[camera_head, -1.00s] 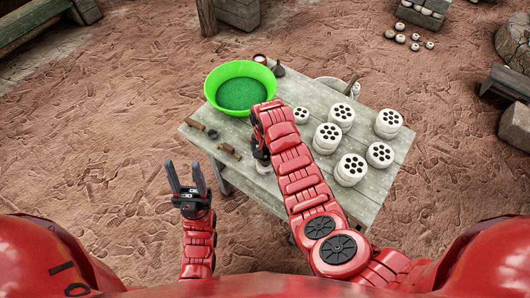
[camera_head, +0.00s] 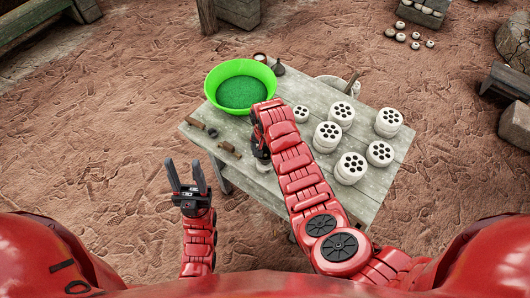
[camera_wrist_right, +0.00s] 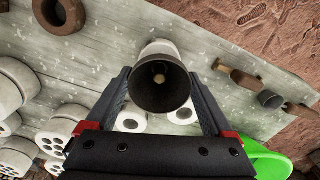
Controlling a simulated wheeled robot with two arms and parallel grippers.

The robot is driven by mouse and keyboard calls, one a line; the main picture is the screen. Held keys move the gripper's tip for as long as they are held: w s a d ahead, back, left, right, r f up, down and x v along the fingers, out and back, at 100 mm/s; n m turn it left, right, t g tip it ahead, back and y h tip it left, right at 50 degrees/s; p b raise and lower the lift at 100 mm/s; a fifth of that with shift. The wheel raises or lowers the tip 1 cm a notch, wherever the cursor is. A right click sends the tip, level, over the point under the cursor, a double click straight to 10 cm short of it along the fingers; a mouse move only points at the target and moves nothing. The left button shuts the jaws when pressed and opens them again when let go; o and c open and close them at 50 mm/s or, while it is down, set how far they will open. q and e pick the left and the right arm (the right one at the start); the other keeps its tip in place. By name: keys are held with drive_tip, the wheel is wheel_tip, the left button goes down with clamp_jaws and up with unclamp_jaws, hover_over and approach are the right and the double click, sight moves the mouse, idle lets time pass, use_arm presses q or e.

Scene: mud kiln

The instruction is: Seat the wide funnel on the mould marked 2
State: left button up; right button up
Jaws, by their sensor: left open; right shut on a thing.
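In the right wrist view, my right gripper (camera_wrist_right: 163,85) is shut on a dark, round-mouthed funnel-like piece (camera_wrist_right: 160,96) with a pale part behind it. I cannot tell whether it is the wide funnel. A white form with dark round openings (camera_wrist_right: 156,122) shows beyond it, partly hidden; contact between them cannot be judged. In the head view the right arm hides most of this gripper at the table's near left. Several white moulds with dark holes (camera_head: 327,138) stand on the table's right half. No number is readable on any. My left gripper (camera_head: 184,165) is open and empty, left of the table.
The grey wooden table (camera_head: 240,172) carries a green basin (camera_head: 213,82) of dark green material at its far left. Small wooden-handled tools (camera_head: 229,151) lie along the left edge. A pale bucket (camera_head: 331,83) is at the far edge. Clay ground surrounds the table.

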drive_tip(key=shift+f+b, duration=0.45)
drive_tip(key=shift+f, duration=0.2)
idle(1.0)
drive_tip(key=o, duration=0.6)
drive_tip(key=shift+o, duration=0.2)
drive_tip(key=shift+r+p, duration=1.15)
drive_tip(key=shift+r, duration=0.7)
drive_tip(key=shift+r+p, duration=0.85)
drive_tip(key=shift+r, duration=0.85)
